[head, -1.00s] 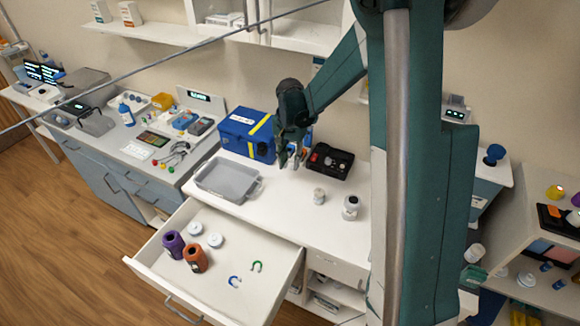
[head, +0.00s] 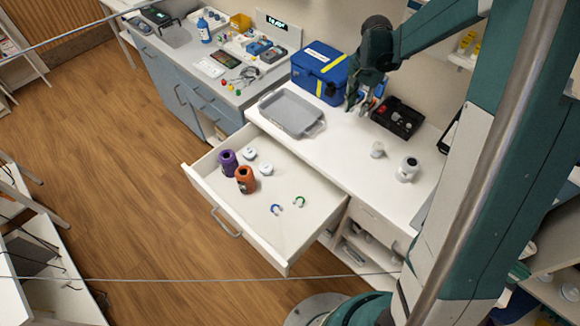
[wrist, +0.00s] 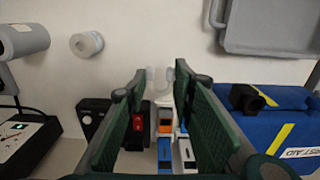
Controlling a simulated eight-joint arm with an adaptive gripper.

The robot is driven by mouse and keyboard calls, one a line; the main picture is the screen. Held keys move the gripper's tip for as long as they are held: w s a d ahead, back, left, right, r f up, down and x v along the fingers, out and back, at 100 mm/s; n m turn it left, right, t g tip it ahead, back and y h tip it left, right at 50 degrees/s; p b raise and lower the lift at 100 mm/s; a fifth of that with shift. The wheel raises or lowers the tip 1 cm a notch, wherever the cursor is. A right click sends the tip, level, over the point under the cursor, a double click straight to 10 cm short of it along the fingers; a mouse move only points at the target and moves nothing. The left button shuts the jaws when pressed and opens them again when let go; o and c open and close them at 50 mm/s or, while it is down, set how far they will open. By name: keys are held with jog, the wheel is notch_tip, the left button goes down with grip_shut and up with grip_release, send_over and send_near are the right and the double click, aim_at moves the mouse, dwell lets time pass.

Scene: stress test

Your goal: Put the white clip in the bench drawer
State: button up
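The bench drawer (head: 262,219) is pulled open in the head view. It holds a purple bottle (head: 228,163), an orange bottle (head: 245,180), two white lids, and blue and green U-shaped pieces. My gripper (head: 361,103) is over the bench, between the blue first-aid case and the black box. In the wrist view my gripper (wrist: 160,82) has its green fingers apart. A small pale, partly see-through shape (wrist: 160,78) shows between the fingertips. I cannot tell whether it is the white clip or whether the fingers touch it. No white clip is clearly recognisable in the head view.
A grey tray (head: 266,104), blue first-aid case (head: 318,78), open black box (head: 398,118), small white jar (head: 377,149) and white bottle (head: 407,169) stand on the bench. Orange and blue-white items (wrist: 165,127) sit near the fingers. The bench front is mostly clear.

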aim_at(355, 110)
jog(key=r, duration=0.4)
jog(key=shift+s+a+r, duration=0.2)
jog(key=shift+a+r, duration=0.15)
jog(key=shift+r, duration=0.05)
jog(key=s+a+r+b, duration=0.2)
jog(key=s+a+b, duration=0.3)
jog(key=s+a, duration=0.6)
jog(key=s+a+f+b, duration=0.1)
jog(key=s+a+b, duration=0.4)
jog(key=s, duration=0.6)
jog(key=s+a+f+b, duration=0.1)
jog(key=s+a+b, duration=0.2)
jog(key=s+a, duration=0.6)
notch_tip(355, 110, down, 22)
jog(key=s+d, duration=0.1)
jog(key=shift+f, duration=0.15)
jog(key=shift+f+b, duration=0.95)
jog(key=shift+f, duration=1.8)
jog(key=shift+f, duration=0.1)
